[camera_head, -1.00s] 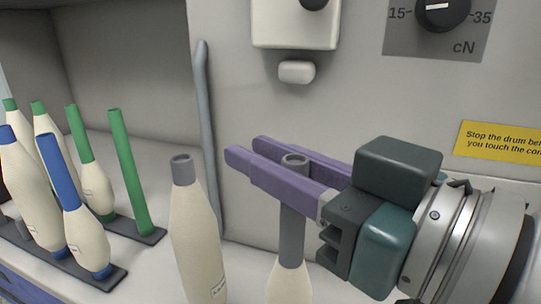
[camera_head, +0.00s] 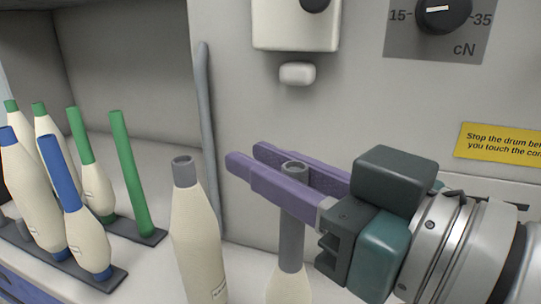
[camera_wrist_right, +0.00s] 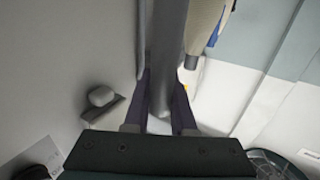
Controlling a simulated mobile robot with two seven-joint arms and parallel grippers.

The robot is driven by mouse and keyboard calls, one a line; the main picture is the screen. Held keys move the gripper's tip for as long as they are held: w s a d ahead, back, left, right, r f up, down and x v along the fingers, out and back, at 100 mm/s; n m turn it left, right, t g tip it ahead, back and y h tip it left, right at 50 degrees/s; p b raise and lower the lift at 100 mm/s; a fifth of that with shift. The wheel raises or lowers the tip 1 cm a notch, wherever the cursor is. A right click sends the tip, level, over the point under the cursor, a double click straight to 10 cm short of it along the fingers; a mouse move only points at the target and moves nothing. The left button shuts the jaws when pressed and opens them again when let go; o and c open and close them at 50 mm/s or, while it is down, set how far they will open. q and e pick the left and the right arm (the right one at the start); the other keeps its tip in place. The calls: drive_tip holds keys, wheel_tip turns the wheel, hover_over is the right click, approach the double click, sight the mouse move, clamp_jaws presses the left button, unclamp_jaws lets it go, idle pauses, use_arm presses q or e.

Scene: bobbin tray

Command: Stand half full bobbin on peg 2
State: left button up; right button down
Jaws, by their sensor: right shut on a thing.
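The half full bobbin shows a long bare grey tube (camera_head: 291,238) with cream yarn (camera_head: 289,289) low on it, cut off by the bottom edge of the head view. My right gripper (camera_head: 265,170) is shut on the grey tube near its top, with a purple finger on each side. The bobbin hangs close to upright. In the right wrist view the grey tube (camera_wrist_right: 169,35) runs between the fingers. Its lower end and peg 2 cannot be made out. My left gripper is not in view.
A fuller cream bobbin with a grey top (camera_head: 196,240) stands just left of the held one. Green-tubed and blue-tubed bobbins (camera_head: 86,235) stand on dark strips at the left. A grey upright rod (camera_head: 207,130) and a machine wall with a white block (camera_head: 296,73) are behind.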

idle(0.5)
drive_tip(key=shift+p, duration=0.3)
drive_tip(key=shift+f+b, duration=0.4)
drive_tip(key=shift+f, duration=0.2)
idle(0.3)
drive_tip(key=c, duration=1)
unclamp_jaws()
